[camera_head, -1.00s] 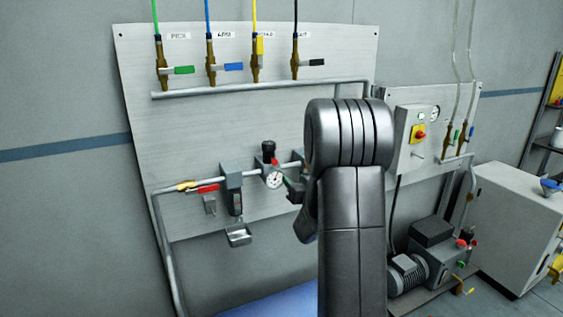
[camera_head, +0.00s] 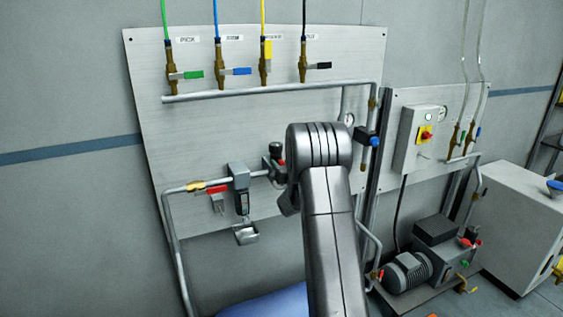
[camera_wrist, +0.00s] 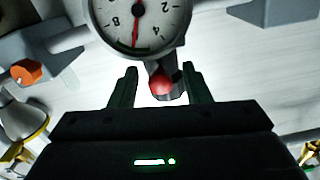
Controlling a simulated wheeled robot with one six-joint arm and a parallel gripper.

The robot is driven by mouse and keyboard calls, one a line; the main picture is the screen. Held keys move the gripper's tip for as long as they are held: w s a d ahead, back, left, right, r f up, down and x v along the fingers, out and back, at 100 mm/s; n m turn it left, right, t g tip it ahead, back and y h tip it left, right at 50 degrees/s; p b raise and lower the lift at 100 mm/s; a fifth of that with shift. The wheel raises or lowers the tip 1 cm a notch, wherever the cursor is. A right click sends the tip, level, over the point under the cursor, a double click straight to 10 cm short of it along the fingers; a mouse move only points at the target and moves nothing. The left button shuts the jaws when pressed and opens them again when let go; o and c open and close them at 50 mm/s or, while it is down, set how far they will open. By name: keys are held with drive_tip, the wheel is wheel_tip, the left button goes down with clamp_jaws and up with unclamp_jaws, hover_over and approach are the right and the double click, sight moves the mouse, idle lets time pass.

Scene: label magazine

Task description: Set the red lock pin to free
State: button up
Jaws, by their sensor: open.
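The red lock pin shows as a red ball (camera_wrist: 161,84) in the wrist view, just below the round pressure gauge (camera_wrist: 138,22). A small red spot beside a black knob in the head view (camera_head: 282,162) looks like the same pin. My gripper (camera_wrist: 161,76) is open, with one dark finger on each side of the red ball in the picture. Gaps show on both sides, and neither finger appears to touch it. I cannot tell the depth between them. In the head view my arm hides the gripper and the gauge.
A grey pipe runs across the wall panel (camera_head: 190,130) with a red-handled valve (camera_head: 217,192) and a filter unit (camera_head: 240,190) at left. Several coloured-handle valves line the top. An orange knob (camera_wrist: 26,72) shows left in the wrist view. A pump (camera_head: 410,270) stands lower right.

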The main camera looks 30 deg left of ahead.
drive_tip(key=shift+w+a, duration=0.15)
drive_tip(key=shift+a, duration=0.1)
clamp_jaws()
